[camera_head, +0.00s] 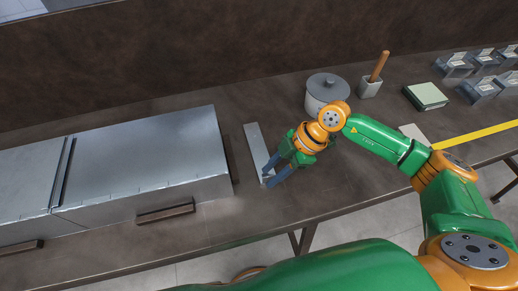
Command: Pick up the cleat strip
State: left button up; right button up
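The cleat strip (255,142) is a flat, narrow, light grey strip lying on the dark table, just right of the large metal duct box. My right gripper (267,178) is at the near end of the strip, pointing down and left. Its two blue-grey fingers are apart, with the strip's near end at the fingertips. I cannot tell whether the fingers touch the strip. My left gripper is not in view.
Metal duct boxes (145,150) fill the left of the table. Behind my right arm stand a grey lidded pot (324,93), a cup with a wooden-handled tool (370,88) and a pale green box (427,94). Several small metal pieces (482,86) and a yellow strip (480,134) lie at right.

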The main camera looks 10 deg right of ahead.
jog(key=shift+s+r, duration=0.1)
jog(key=shift+s, duration=0.1)
grip_shut()
jog(key=shift+w, duration=0.1)
dwell(1.0)
